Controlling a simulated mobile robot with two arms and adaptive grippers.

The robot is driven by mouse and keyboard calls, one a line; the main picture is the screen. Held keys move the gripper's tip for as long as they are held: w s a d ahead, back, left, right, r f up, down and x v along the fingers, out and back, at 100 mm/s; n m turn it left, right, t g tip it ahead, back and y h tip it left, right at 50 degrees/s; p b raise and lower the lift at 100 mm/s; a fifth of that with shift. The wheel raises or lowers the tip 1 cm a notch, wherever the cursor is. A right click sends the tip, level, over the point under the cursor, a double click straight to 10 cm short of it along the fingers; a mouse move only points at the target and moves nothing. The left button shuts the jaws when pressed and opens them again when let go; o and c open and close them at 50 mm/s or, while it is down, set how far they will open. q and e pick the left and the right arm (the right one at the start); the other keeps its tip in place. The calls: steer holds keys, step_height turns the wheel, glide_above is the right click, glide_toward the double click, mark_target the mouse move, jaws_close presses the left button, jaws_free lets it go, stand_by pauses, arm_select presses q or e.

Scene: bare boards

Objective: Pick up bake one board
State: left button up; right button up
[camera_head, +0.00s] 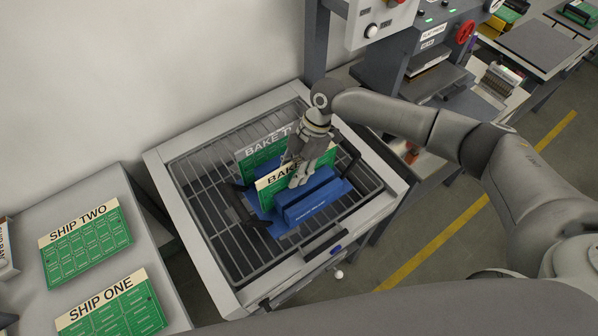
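The bake one board (268,194) is a green board with a cream label strip reading "BAK", the rest hidden behind my gripper. It stands upright in a blue holder (318,203) on a wire rack. My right gripper (295,175) is at the board's top right part, with a finger in front of its face. I cannot tell whether the fingers are closed on it. Behind it stands another upright green board (248,159) with a grey label reading "BAKE T", partly hidden. My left gripper is not in view.
The wire rack (212,232) lies in a pale-framed tray (222,290). At left, a grey table (30,300) bears the SHIP TWO board (88,246) and SHIP ONE board (125,315). A dark post (316,45) rises behind the rack, and a press (428,62) stands at the back right.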

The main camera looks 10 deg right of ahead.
jaws_close()
steer(key=shift+w, duration=0.1)
stand_by(0.3)
